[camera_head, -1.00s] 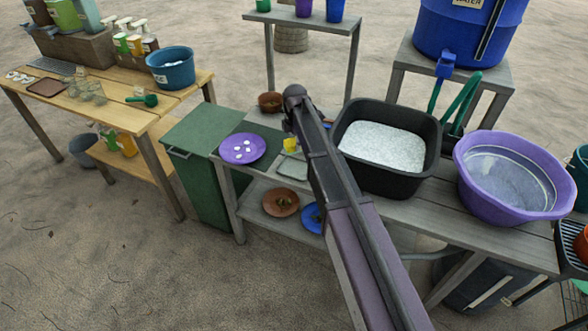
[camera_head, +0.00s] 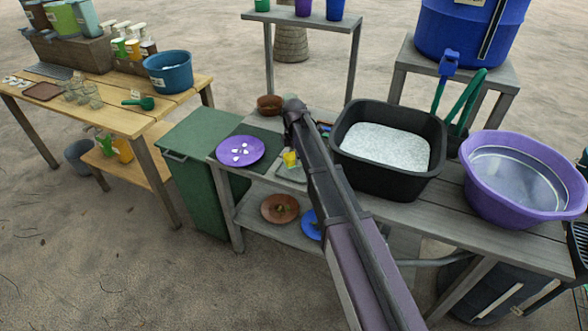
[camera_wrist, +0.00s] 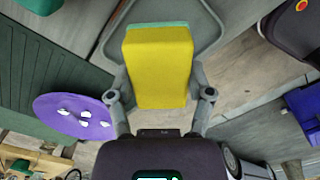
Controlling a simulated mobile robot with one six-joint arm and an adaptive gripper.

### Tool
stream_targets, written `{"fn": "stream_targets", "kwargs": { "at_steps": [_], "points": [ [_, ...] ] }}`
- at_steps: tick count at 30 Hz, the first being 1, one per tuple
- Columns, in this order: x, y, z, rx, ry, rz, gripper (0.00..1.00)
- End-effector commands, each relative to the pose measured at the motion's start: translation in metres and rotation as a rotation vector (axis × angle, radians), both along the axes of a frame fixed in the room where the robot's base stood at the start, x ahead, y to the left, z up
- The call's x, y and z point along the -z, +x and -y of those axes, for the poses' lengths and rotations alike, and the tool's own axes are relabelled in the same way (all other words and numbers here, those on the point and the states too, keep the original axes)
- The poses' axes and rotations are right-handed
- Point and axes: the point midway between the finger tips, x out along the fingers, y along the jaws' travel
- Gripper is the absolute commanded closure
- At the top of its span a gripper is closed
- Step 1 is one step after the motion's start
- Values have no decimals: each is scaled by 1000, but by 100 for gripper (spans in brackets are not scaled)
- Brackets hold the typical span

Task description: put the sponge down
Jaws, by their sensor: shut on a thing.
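The sponge (camera_wrist: 158,68) is a yellow block with a thin green layer. In the wrist view it sits between the two fingers of my gripper (camera_wrist: 160,88), which is shut on it. A shallow grey tray (camera_wrist: 213,22) lies beyond and below the sponge there. In the head view the yellow sponge (camera_head: 290,158) shows just left of my arm, over the small grey tray (camera_head: 291,174). My arm hides most of the gripper in that view. I cannot tell whether the sponge touches the tray.
A purple plate (camera_head: 240,151) with white pieces lies left of the tray. A brown bowl (camera_head: 269,105) stands behind. A black tub (camera_head: 372,180) of white grains and a purple basin (camera_head: 525,205) stand to the right. A lower shelf (camera_head: 262,225) holds plates.

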Motion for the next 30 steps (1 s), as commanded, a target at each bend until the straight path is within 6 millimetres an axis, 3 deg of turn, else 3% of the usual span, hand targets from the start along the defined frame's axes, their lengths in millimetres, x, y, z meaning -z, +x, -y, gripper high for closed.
{"fn": "stream_targets", "kwargs": {
  "at_steps": [14,30],
  "points": [
    [4,0,-1,-1,0,0,71],
    [39,0,-1,-2,0,0,71]
  ]
}}
